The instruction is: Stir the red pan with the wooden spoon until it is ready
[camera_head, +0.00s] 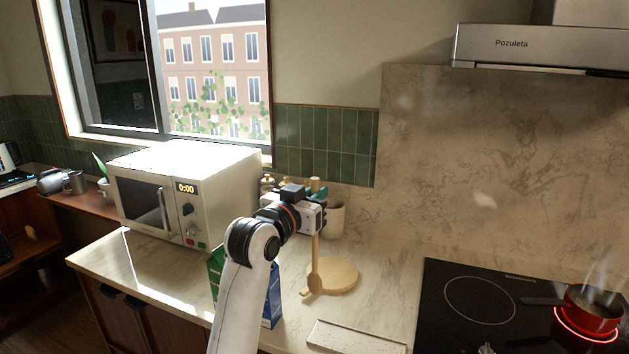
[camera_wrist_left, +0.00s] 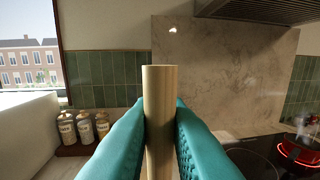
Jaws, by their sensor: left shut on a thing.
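The wooden spoon (camera_head: 315,248) stands upright, its handle in the teal fingers of my left gripper (camera_head: 304,195). In the left wrist view my left gripper (camera_wrist_left: 160,125) is shut around the pale spoon handle (camera_wrist_left: 160,85). The spoon's lower end is close over a round wooden board (camera_head: 340,277); I cannot tell whether it touches. The red pan (camera_head: 592,310) sits on a glowing red ring at the far right, steaming, with its dark handle pointing left. It also shows in the left wrist view (camera_wrist_left: 302,148). My right gripper is not in view.
The black cooktop (camera_head: 455,325) has bare room left of the pan. A white microwave (camera_head: 185,190) stands at the left. A cream holder (camera_head: 337,220) is behind the spoon. Cartons (camera_head: 272,300) stand partly behind my arm. A pale tray (camera_head: 350,338) lies at the front edge.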

